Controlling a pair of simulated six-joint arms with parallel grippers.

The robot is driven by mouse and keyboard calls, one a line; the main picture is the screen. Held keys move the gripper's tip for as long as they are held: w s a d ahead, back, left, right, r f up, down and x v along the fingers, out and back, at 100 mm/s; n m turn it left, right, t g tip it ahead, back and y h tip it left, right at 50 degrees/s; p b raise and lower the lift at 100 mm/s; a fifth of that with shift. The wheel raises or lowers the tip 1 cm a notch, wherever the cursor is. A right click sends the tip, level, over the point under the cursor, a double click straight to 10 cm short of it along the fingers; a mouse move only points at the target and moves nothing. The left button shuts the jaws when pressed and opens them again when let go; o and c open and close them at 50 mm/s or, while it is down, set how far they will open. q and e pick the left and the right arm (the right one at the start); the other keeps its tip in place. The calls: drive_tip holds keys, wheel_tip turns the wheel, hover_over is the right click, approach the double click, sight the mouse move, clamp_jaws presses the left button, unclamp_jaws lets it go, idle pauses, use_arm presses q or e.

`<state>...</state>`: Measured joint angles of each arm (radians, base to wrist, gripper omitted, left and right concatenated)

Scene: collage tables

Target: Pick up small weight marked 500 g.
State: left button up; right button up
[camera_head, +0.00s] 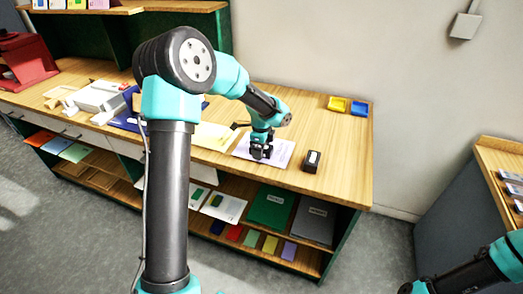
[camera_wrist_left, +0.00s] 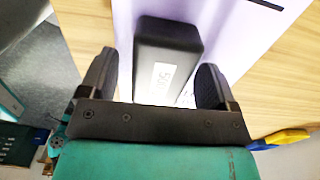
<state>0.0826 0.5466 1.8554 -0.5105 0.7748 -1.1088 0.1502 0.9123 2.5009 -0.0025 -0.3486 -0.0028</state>
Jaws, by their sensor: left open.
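A black block-shaped weight (camera_wrist_left: 168,42) with a white label, on which "500" seems to show, lies on the lilac sheet in the left wrist view. My left gripper (camera_wrist_left: 158,68) is open, with one finger on each side of the weight and visible gaps between. In the head view my left gripper (camera_head: 262,150) is low over the sheet (camera_head: 279,151) near the table's front edge, and mostly hides the weight there. My right gripper is out of view; only part of my right arm shows at the lower right.
A small dark box (camera_head: 312,161) stands just right of the sheet. A yellow sheet (camera_head: 213,136) and a white device (camera_head: 97,96) are to the left. The table's right end is mostly clear.

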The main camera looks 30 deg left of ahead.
use_arm(q)
drive_tip(key=c, duration=1.3)
